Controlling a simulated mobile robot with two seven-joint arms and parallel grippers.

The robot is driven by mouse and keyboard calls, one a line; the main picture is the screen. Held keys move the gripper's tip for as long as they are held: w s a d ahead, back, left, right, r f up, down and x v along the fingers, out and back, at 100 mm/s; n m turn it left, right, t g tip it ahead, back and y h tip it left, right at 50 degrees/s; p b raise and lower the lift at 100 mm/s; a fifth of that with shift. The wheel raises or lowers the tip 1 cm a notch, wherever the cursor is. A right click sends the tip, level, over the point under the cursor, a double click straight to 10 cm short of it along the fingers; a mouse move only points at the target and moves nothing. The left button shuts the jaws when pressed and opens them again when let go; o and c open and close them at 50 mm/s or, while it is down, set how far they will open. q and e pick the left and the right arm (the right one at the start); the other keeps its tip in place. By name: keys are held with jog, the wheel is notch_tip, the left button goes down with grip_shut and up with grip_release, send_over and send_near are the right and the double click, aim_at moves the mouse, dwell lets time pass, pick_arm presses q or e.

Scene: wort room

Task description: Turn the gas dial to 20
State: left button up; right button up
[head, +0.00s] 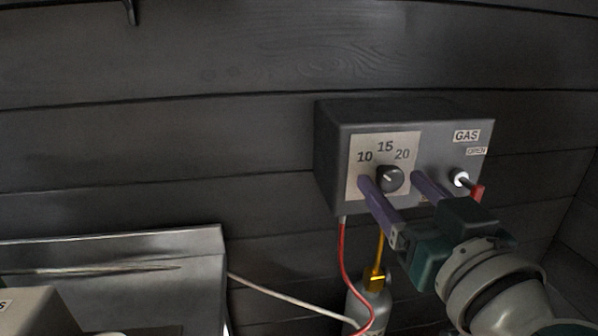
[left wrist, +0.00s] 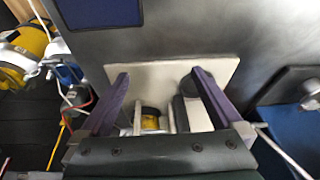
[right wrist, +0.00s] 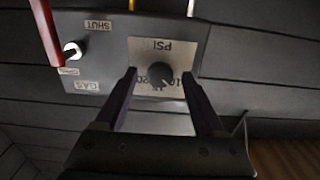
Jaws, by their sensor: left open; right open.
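The gas dial (head: 390,179) is a black round knob on a pale plate (head: 410,142) marked 10, 15 and 20, on a grey wall box. Its light mark seems to point up and left, between 10 and 15. My right gripper (head: 391,180) is open, with one purple finger on each side of the dial; finger contact cannot be told. In the right wrist view the dial (right wrist: 161,75) shows upside down between the fingers (right wrist: 159,76), with a gap each side. My left gripper (left wrist: 161,77) is open in the left wrist view and out of the head view.
A red-handled gas valve (head: 477,191) sits right of the dial, close to my right gripper. A red hose (head: 343,262) and a gas cylinder (head: 369,302) are below the box. A metal-edged unit (head: 190,240) stands at lower left.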

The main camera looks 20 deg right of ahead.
grip_shut()
dwell(0.6)
